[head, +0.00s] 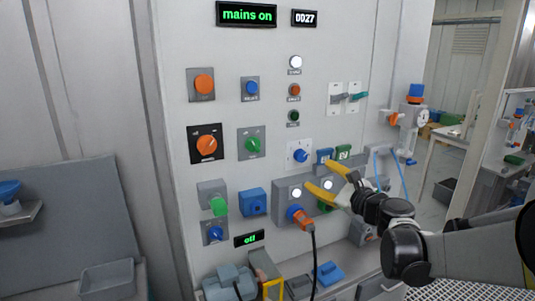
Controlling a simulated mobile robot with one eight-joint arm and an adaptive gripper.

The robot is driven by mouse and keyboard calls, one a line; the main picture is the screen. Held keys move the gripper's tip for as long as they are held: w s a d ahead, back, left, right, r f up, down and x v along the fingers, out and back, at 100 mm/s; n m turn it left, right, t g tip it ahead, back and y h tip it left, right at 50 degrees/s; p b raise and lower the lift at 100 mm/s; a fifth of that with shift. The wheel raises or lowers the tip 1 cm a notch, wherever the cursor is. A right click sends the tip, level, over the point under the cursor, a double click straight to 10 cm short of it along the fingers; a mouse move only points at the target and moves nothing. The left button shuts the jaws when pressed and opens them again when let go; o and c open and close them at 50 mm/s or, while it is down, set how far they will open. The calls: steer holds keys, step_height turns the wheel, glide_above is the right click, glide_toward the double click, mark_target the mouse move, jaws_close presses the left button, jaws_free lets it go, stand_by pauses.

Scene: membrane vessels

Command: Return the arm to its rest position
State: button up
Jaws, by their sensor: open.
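My gripper (322,180) has yellow fingers spread apart and is empty. It is in front of the lower right part of the control panel (345,40), by a grey socket box (281,188). My arm comes in from the right edge of the view. An orange plug (299,218) with a black cable sits at the box, below and left of the fingers. A green part (325,207) shows just under the lower finger. Whether the fingers touch the box cannot be told.
The panel carries several knobs and switches, a "mains on" display (247,14) and an "off" display (249,239). A blue-capped valve fitting (411,117) stands right of the panel. A yellow frame (268,272) and a grey motor (230,283) are below. Open floor shows at right.

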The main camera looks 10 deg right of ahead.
steer(key=s+a+f+n+g+b, duration=0.1)
steer(key=s+a+f+n+g, duration=0.25)
steer(key=s+n, duration=0.4)
steer(key=s+a+f+n+g+b, duration=0.1)
steer(key=s+a+f+n+g, duration=0.15)
steer(key=s+a+n, duration=0.5)
steer(key=s+d+f+n+g+h, duration=0.1)
steer(key=s+d+f+n+h, duration=0.1)
steer(key=s, duration=0.4)
steer(key=s+d+f+n+g+h, duration=0.1)
steer(key=s+d+f+n+h, duration=0.1)
steer(key=s, duration=0.4)
steer(key=s+d+f+n+g+h+b, duration=0.1)
steer(key=s+d+f+n+h, duration=0.1)
steer(key=s+f+n, duration=0.3)
steer(key=shift+s+d+f, duration=0.4)
steer(key=shift+s+d, duration=0.3)
steer(key=shift+d, duration=0.2)
